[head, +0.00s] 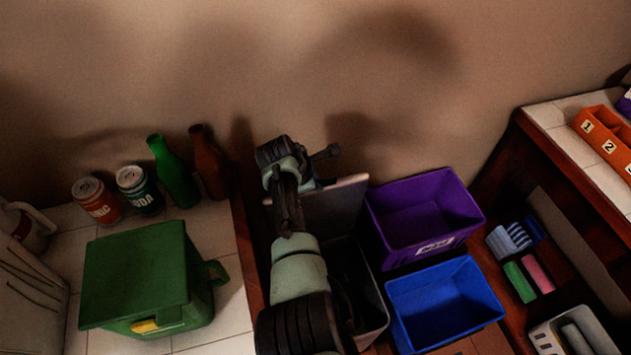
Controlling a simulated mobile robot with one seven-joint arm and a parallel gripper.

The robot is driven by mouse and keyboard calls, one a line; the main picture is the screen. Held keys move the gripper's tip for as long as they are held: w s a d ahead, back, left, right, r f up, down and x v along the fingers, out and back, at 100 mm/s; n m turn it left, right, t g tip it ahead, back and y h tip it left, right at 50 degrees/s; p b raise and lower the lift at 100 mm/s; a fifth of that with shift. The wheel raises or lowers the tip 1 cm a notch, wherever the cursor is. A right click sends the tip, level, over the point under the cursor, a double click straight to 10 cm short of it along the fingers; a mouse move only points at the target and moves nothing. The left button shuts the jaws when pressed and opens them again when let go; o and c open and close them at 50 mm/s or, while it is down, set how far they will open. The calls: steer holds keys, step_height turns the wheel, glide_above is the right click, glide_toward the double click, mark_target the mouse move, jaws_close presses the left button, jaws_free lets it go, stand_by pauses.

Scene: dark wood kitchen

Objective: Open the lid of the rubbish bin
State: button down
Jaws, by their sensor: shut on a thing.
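The rubbish bin (371,300) is a dark grey open-topped box on the floor, just right of the tiled counter. Its flat grey lid (335,207) stands steeply raised at the bin's back, near the wall. My gripper (318,182) is at the lid's upper edge and shut on it; the fingertips are small and dark, so the exact grip is hard to see. My arm covers the bin's left side and part of the lid.
A purple bin (412,192) and a blue bin (443,308) stand close on the right. On the left counter (222,228) are a green box (137,268), cans (140,187) and bottles (174,172). A dark shelf unit (578,190) stands at the far right.

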steer(key=shift+w, duration=0.1)
stand_by(0.3)
steer(key=c, duration=1)
jaws_free()
steer(key=shift+o, duration=0.2)
steer(key=p+v, duration=0.3)
steer(key=v, duration=1)
